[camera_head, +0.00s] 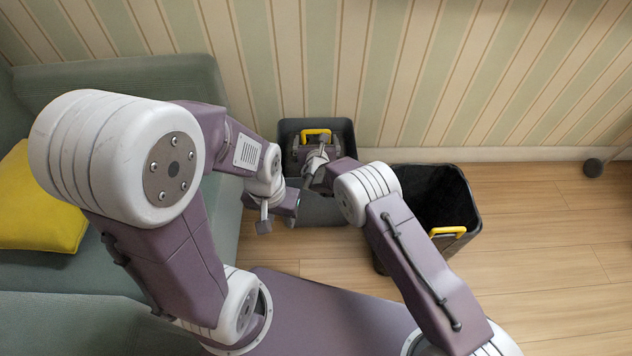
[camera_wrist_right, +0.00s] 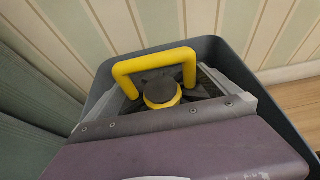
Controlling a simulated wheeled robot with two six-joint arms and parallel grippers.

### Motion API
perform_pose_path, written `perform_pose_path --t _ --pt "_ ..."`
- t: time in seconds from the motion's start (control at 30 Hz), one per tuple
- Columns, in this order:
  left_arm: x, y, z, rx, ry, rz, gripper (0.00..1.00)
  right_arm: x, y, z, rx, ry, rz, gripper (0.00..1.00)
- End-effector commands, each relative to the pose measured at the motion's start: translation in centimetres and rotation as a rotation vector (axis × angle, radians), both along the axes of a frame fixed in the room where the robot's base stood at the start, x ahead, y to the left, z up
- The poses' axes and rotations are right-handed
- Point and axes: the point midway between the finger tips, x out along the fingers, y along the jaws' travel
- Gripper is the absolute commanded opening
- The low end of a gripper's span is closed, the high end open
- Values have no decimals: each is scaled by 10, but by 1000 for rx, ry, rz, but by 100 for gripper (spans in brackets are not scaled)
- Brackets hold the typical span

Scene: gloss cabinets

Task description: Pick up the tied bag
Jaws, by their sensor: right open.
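The tied bag (camera_wrist_right: 162,91) shows in the right wrist view as a dark round knot with a yellow band over dark folds, inside a dark bin (camera_wrist_right: 283,137). A yellow handle (camera_wrist_right: 153,58) arches behind the knot. My right gripper (camera_wrist_right: 170,86) is open, with its grey fingers on either side of the knot; I cannot tell whether they touch it. In the head view, this bin (camera_head: 343,125) stands against the wall, and my right gripper (camera_head: 312,160) reaches into it, hiding most of the bag.
A second black bin (camera_head: 440,195) with a yellow handle (camera_head: 447,232) stands to the right, partly behind my right arm. A green sofa (camera_head: 40,280) with a yellow cushion (camera_head: 35,205) is at the left. The striped wall (camera_head: 450,70) closes the back.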

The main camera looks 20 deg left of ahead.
Motion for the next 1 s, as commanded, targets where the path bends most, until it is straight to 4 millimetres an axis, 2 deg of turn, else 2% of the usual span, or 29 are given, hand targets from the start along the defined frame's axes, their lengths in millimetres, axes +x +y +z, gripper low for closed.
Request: perform_pose_path --t 0.17,0.2,0.4,0.5,0.67,0.77,1.0 --pt "0 0 1 0 -1 0 36 0 0 1 0 1 0 100" --pt "0 0 1 0 -1 0 36 0 0 1 0 1 0 94" --pt "0 0 1 0 -1 0 36 0 0 1 0 1 0 39" --pt "0 0 1 0 -1 0 36 1 1 4 3 -6 0 14" --pt "0 0 2 0 -1 0 36 1 1 4 3 -6 0 14" --pt "0 0 7 0 -1 0 36 1 1 12 4 -6 -1 14" --pt "0 0 42 0 -1 0 36 2 1 67 4 -7 -1 14"
